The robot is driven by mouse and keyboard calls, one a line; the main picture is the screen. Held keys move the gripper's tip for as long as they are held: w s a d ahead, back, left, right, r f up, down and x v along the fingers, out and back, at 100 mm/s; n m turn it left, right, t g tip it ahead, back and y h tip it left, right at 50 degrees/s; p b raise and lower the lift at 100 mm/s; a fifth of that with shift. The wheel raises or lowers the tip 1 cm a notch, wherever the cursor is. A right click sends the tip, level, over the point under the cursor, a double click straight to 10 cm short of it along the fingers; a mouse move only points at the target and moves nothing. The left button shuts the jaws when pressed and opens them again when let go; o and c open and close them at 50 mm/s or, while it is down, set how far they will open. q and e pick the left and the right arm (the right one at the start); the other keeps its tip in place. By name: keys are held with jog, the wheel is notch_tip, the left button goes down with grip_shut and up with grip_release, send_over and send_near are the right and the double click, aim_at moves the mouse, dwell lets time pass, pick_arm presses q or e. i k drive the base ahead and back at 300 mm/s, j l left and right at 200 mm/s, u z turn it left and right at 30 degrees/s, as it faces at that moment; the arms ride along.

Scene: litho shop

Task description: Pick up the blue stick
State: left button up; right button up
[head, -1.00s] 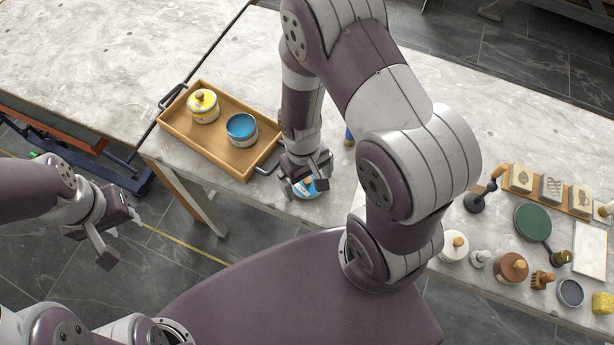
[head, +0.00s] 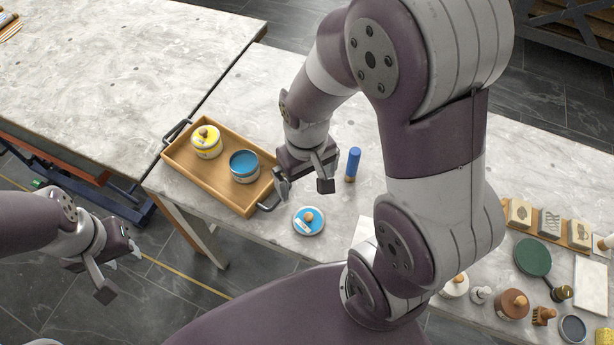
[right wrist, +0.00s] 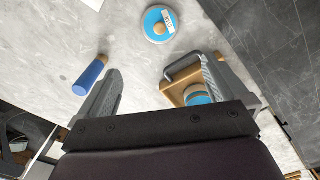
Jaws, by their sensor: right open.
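My right gripper (head: 304,188) is open and empty above the table, between the tray and the stick. My left gripper (head: 120,271) hangs over the floor at the left, its fingers apart with nothing between them.
A wooden tray (head: 190,178) holds a yellow tin (head: 206,146) and an open blue tin (head: 244,165). A blue lid (head: 308,221) with a wooden knob lies on the table in front of the right gripper. Stamps, a green disc (head: 533,256) and jars fill the right end.

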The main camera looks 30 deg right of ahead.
aim_at(355, 152)
jog(key=z, duration=1.45)
jog(key=j+u, duration=0.15)
jog(key=u, duration=0.25)
jog(key=k+j+u, duration=0.1)
jog(key=u, duration=0.3)
jog(key=j+z, duration=0.1)
jog(key=z, duration=0.9)
jog(key=j, duration=0.2)
jog(key=j+z, duration=0.15)
jog(key=z, duration=0.25)
jog(key=j+z, duration=0.15)
jog(key=z, duration=0.3)
jog(key=j+z, duration=0.2)
jog(key=z, duration=0.2)
jog(key=j+z, duration=0.15)
jog(key=z, duration=0.25)
